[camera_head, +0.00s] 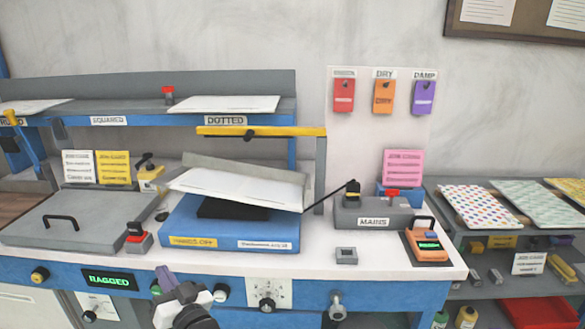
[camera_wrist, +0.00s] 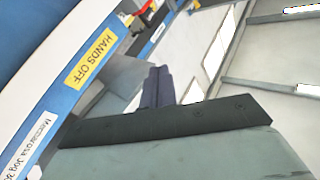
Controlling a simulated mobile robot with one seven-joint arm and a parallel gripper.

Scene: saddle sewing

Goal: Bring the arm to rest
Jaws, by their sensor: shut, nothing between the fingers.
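My gripper (camera_head: 164,277) is in front of the bench's front edge, at the bottom of the head view, left of centre. Its dark purple fingers are together and hold nothing. In the wrist view the closed fingers (camera_wrist: 158,86) point up, with the yellow HANDS OFF label (camera_wrist: 91,61) beyond them to the left. The gripper is apart from the blue machine (camera_head: 225,228) and its white sheet. Part of my arm shows below the gripper.
The bench front has a RAGGED display (camera_head: 109,280), knobs and a dial panel (camera_head: 268,294). A red button box (camera_head: 138,239) stands near the edge. A shelf (camera_head: 480,250) holds patterned sheets.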

